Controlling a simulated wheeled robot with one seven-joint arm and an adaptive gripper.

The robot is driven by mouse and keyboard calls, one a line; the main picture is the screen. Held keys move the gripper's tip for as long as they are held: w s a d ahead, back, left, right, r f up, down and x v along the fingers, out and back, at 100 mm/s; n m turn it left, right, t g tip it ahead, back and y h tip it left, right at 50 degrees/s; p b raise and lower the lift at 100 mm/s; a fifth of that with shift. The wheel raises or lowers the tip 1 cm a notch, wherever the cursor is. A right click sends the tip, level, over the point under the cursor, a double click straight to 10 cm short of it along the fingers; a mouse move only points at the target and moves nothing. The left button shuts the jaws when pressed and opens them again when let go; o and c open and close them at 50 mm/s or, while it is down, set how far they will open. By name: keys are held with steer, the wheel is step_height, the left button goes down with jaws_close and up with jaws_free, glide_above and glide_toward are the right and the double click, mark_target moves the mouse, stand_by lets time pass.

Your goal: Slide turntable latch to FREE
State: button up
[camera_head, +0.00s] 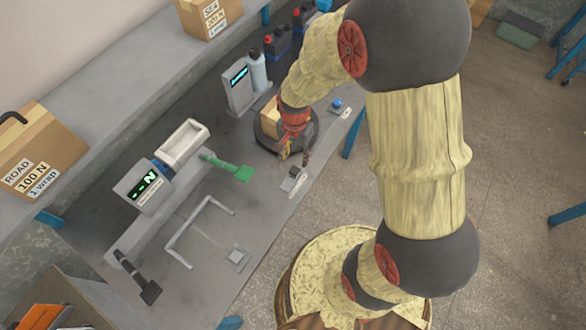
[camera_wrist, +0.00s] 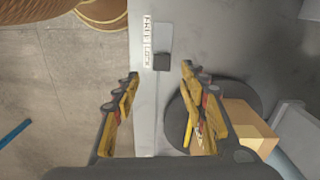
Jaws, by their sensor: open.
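The turntable (camera_head: 310,141) is a dark round disc on the grey bench with a cardboard box (camera_head: 270,115) on it. It also shows in the wrist view (camera_wrist: 176,118), partly behind my right finger. The latch (camera_wrist: 163,62) is a small dark block on a grey strip, beside the lower part of a white two-part label (camera_wrist: 147,42) whose small lettering is hard to read. In the head view the latch (camera_head: 292,177) lies near the bench's front edge. My gripper (camera_wrist: 160,72) is open and empty, the latch between its fingertips in the picture; contact cannot be told.
A green-handled lever (camera_head: 238,171), a grey bent-bar frame (camera_head: 205,225) and a dark-handled lever (camera_head: 140,280) lie left of the latch. A display box (camera_head: 238,88) and bottle (camera_head: 257,70) stand behind the turntable. A blue button (camera_head: 337,104) is to its right.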

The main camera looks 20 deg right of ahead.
mark_target(295, 170)
steer(key=shift+w+f+m, duration=0.2)
steer(key=shift+w+m, duration=0.05)
steer(key=shift+m, duration=0.25)
step_height(295, 170, down, 8)
steer(key=shift+r+b, duration=0.25)
steer(key=shift+b, duration=0.55)
steer(key=shift+c, duration=0.4)
jaws_close()
